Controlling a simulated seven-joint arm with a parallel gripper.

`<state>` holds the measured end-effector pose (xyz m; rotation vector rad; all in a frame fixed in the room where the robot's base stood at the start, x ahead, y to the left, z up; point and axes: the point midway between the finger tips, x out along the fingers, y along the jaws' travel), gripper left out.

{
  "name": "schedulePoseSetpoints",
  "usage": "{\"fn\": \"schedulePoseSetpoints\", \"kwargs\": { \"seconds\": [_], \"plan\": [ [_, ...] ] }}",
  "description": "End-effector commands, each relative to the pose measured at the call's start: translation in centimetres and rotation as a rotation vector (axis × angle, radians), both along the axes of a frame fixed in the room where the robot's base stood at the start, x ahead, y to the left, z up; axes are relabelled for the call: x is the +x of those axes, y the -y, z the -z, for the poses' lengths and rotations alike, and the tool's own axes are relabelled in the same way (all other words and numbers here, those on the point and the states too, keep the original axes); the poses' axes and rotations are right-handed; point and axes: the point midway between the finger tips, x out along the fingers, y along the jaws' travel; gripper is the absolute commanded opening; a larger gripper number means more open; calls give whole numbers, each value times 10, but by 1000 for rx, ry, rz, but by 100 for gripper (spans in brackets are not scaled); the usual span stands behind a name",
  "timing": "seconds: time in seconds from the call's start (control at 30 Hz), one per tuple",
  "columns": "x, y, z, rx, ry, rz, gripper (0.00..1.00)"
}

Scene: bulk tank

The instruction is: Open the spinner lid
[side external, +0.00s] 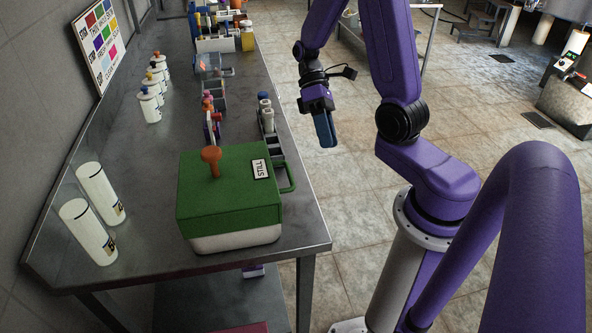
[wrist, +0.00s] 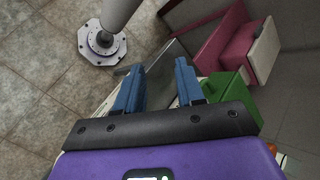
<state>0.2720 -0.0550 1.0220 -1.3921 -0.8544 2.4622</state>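The spinner is a boxy unit with a green lid (side external: 225,200) that lies shut on a pale base (side external: 235,239), near the table's front right corner. The lid carries a "STILL" label (side external: 260,169), an orange knob (side external: 210,160) on top and a green loop handle (side external: 289,178) on its right side. My gripper (side external: 326,143) hangs over the floor right of the table, behind and right of the handle, touching nothing. In the wrist view its two blue fingers (wrist: 158,72) are apart with nothing held. Part of the green lid (wrist: 232,90) shows beyond the right finger, partly hidden by my gripper.
Two white cylinders (side external: 88,231) stand left of the spinner. Several small white bottles (side external: 150,107) line the wall side. Racks with tubes (side external: 267,117) stand behind the spinner, close to its lid. A maroon object (wrist: 222,38) shows in the wrist view.

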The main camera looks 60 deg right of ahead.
Motion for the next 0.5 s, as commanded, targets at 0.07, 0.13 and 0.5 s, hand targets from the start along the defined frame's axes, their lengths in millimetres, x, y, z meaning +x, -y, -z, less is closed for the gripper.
{"fn": "schedulePoseSetpoints", "kwargs": {
  "seconds": [0.07,0.13,0.5],
  "plan": [
    [1,6,3,48,-19,66,38],
    [1,11,4,93,-29,119,38],
    [-3,35,12,344,-13,414,38]
  ]
}}
